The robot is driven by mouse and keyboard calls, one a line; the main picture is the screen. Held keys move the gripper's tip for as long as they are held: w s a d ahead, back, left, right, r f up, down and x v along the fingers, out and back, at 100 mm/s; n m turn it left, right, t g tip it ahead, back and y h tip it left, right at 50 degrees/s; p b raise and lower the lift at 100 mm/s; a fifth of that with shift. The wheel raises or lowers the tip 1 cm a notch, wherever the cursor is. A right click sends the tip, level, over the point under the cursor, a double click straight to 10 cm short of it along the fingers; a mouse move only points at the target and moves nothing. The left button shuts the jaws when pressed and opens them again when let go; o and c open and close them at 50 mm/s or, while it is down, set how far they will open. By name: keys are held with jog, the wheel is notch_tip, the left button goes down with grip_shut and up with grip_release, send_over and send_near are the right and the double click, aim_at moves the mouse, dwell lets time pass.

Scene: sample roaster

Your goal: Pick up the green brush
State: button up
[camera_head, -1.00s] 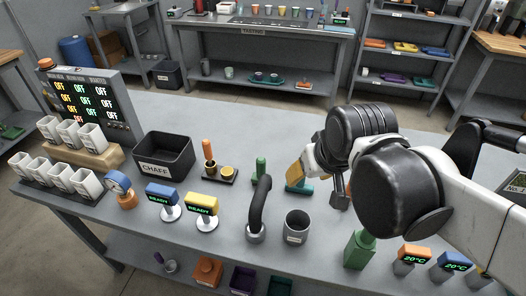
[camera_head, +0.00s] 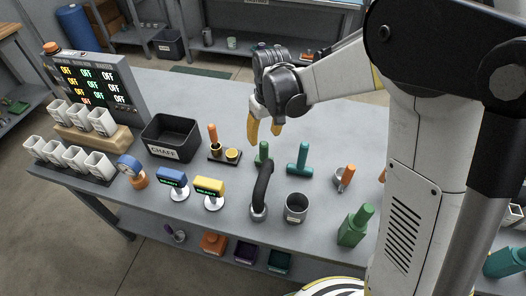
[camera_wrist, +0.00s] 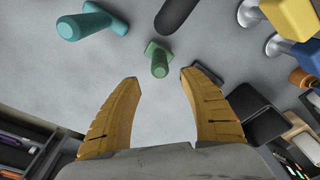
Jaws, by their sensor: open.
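The green brush (camera_head: 263,150) stands handle up on the grey bench, just behind the black curved hose, which hides part of it in the head view. In the wrist view, the green brush (camera_wrist: 158,60) shows its rounded handle end and squarish base, ahead of and between my fingertips. My gripper (camera_head: 265,138) is open and empty, its yellow fingers pointing down above and behind the brush. In the wrist view, my gripper (camera_wrist: 160,78) has its fingers wide apart, with no contact on the brush visible.
A teal T-shaped tool (camera_head: 299,160) lies right of the brush. The black hose (camera_head: 263,186) rises in front. A tamper stand (camera_head: 224,157) and the black chaff bin (camera_head: 170,135) are to the left. A grey cup (camera_head: 296,208) and a green bottle (camera_head: 355,226) stand toward the front.

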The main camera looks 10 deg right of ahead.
aim_at(264, 142)
jog(key=f, duration=0.1)
jog(key=f+b, duration=0.1)
jog(key=f, duration=0.2)
jog(key=shift+w+f, duration=0.25)
jog(key=shift+w, duration=0.05)
notch_tip(264, 142, down, 5)
jog(key=b, duration=0.3)
jog(key=shift+a+f, duration=0.15)
jog(key=shift+f, duration=0.05)
jog(key=shift+r, duration=0.1)
grip_shut()
